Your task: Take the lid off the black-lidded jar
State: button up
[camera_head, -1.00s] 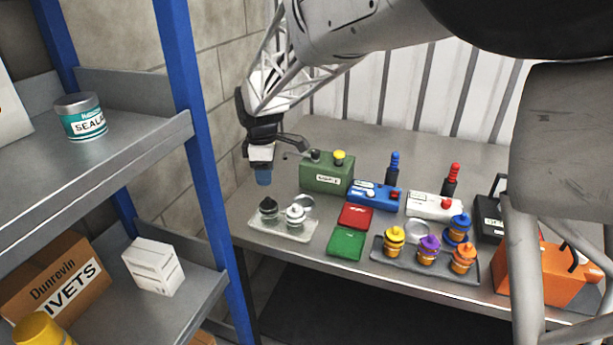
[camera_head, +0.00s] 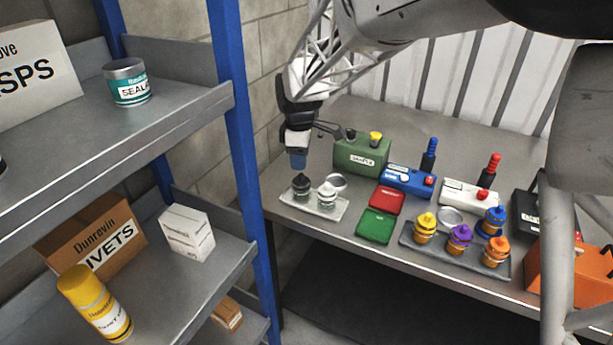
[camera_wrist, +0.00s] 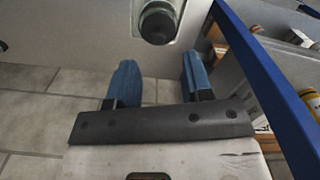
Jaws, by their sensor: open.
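The black-lidded jar (camera_head: 301,187) stands upright on a pale tray (camera_head: 339,211) at the left end of the bench, beside a white-lidded jar (camera_head: 326,197). My gripper (camera_head: 298,162) points down just above the black-lidded jar, with a small gap seen between them in the head view. In the wrist view the jar's round black lid (camera_wrist: 157,23) shows at the top, beyond the blue fingertips. There my gripper (camera_wrist: 156,75) is open, with nothing between its fingers. The lid is on the jar.
A green box (camera_head: 360,155) stands behind the tray. An empty round dish (camera_head: 337,181) is at the tray's back. Red (camera_head: 387,200) and green (camera_head: 377,225) flat cases lie to the right. A blue shelf post (camera_head: 236,120) stands close on the left.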

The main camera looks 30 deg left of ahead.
aim_at(301, 174)
jog(key=shift+f, duration=0.1)
jog(key=shift+w+d+f, duration=0.1)
jog(key=shift+d+f, duration=0.05)
jog(key=shift+f, duration=2.3)
jog(key=shift+c, duration=0.4)
grip_shut()
